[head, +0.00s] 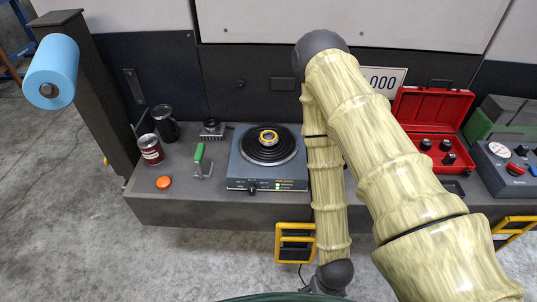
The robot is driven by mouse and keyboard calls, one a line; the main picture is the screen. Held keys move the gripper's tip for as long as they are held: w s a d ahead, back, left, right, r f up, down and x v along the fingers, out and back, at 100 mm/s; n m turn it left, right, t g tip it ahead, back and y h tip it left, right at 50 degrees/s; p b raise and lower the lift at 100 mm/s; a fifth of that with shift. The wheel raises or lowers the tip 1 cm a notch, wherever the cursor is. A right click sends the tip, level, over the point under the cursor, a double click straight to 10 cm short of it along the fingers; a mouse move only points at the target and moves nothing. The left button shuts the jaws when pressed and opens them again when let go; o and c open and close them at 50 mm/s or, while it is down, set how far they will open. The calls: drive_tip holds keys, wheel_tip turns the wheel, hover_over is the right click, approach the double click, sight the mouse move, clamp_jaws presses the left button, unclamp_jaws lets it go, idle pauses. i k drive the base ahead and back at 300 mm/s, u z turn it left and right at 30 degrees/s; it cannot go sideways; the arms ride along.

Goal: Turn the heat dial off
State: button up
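A blue-grey hot plate (240,172) with a black round top stands on the grey bench in the head view. A brass-coloured ring (268,138) sits in the middle of its top. The heat dial looks to be the small black knob (252,191) at the lower front of the hot plate. Its pointer is too small to read. A small green light or mark (277,187) shows to the right of the knob. My arm folds down just right of the hot plate, ending in a dark joint at the bottom edge. My gripper is not in view.
A green-handled tool (198,155), an orange button-like disc (164,183), a red can (151,149) and a dark mug (165,123) stand left. An open red case (432,105) and a grey control box (507,170) stand right. A yellow-framed item (295,228) is at the bench front.

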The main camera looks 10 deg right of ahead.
sight(252, 190)
drive_tip(key=z, duration=2.45)
drive_tip(key=k, duration=0.35)
drive_tip(key=u, duration=0.85)
